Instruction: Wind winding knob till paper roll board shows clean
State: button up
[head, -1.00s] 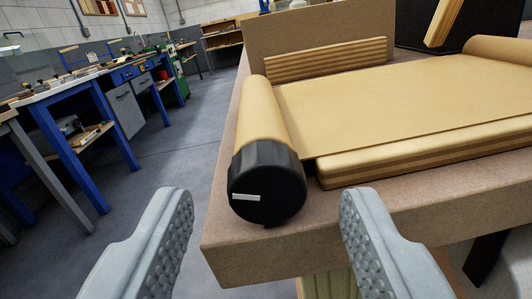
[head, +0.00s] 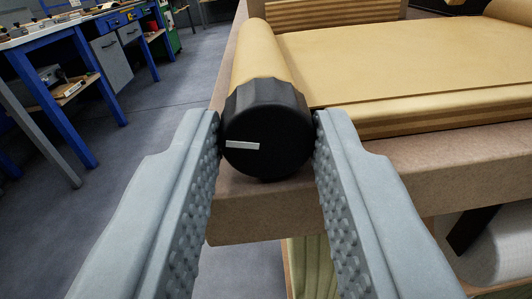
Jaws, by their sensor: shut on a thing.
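The black winding knob (head: 268,135) sits on the near end of the paper roll (head: 258,58), at the table's left front corner. A white mark on its face lies nearly level, on the left side. My gripper (head: 267,135) is shut on the knob, with one ridged grey finger against each side. Tan paper stretches right from the roll over the board (head: 400,55), and its surface looks plain and even.
The brown table (head: 420,170) has its front edge just below the knob. A pale roll (head: 500,250) lies below the table at right. A blue workbench (head: 70,60) stands at left across open grey floor (head: 150,150).

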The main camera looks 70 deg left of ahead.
jog(key=shift+n, duration=1.2)
jog(key=o, duration=1)
jog(key=shift+d, duration=0.1)
jog(key=v, duration=1.7)
jog(key=shift+s+d+f, duration=0.1)
jog(key=shift+s+f, duration=0.05)
jog(key=shift+f, duration=0.05)
